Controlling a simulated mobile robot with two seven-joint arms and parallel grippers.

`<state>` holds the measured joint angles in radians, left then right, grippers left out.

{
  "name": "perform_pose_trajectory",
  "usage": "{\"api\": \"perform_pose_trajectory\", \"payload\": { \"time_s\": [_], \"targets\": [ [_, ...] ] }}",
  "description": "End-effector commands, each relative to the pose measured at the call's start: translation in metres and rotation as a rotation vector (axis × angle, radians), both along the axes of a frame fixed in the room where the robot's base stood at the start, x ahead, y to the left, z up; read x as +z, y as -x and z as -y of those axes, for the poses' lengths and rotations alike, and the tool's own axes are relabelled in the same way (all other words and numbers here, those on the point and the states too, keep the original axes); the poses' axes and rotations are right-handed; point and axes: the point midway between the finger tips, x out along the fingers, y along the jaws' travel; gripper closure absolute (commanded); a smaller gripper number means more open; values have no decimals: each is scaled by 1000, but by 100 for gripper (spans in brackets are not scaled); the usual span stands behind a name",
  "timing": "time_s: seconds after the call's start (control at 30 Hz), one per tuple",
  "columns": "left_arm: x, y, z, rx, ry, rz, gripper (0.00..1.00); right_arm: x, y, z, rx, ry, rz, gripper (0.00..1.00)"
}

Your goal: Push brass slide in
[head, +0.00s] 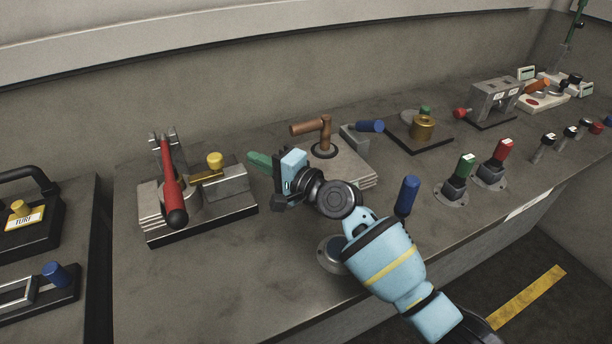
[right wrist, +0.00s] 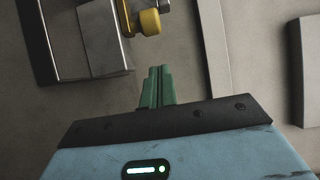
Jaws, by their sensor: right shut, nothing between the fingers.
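The brass slide (head: 205,177) is a short brass bar on the fixture with the red-handled lever, at the left in the head view. A yellow knob (head: 214,160) stands at its outer end, beside a grey metal block (head: 227,184). In the right wrist view the yellow knob (right wrist: 150,22) and part of the brass slide (right wrist: 124,14) show at the top edge, next to the block (right wrist: 103,40). My right gripper (head: 252,157) has green fingers, shut and empty, a little right of the knob and apart from it. The fingertips (right wrist: 158,70) point toward the fixture. My left gripper is not in view.
A red lever (head: 170,175) rises left of the slide. A fixture with a brown T-handle (head: 324,130) stands right behind my gripper. A blue-handled lever (head: 407,195) stands near my right forearm. The bench (head: 240,275) is clear in front of the slide's fixture.

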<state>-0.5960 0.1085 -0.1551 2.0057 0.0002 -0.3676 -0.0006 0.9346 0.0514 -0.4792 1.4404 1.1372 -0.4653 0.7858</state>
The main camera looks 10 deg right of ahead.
Motion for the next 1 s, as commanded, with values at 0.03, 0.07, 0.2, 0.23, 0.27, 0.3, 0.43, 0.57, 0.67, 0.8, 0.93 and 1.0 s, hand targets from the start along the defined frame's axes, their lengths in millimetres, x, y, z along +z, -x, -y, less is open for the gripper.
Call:
{"api": "perform_pose_trajectory", "payload": {
  "time_s": [0.03, 0.07, 0.2, 0.23, 0.27, 0.3, 0.43, 0.57, 0.67, 0.8, 0.93, 1.0],
  "targets": [
    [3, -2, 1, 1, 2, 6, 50, -1, 8, 11, -3, 3, -1, 100],
    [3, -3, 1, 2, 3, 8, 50, -1, 12, 15, -2, 4, -2, 100],
    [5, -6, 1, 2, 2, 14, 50, -2, 30, 34, -2, 3, -1, 100],
    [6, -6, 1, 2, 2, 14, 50, -1, 33, 38, -2, 4, -1, 100],
    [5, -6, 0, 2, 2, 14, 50, -2, 37, 42, -2, 3, -1, 100],
    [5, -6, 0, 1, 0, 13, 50, -2, 41, 47, -2, 4, -2, 100],
    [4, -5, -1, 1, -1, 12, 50, -2, 53, 61, -3, 3, -3, 100],
    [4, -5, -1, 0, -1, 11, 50, -2, 61, 68, -1, 3, -1, 100],
    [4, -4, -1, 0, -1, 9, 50, -2, 64, 71, -1, 2, -2, 100],
    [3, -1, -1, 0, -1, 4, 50, -2, 65, 72, -1, 2, -2, 100],
    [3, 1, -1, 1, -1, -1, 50, -1, 64, 72, -1, 2, -2, 100],
    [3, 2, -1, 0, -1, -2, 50, -1, 64, 72, -1, 2, -2, 100]
  ]
}}
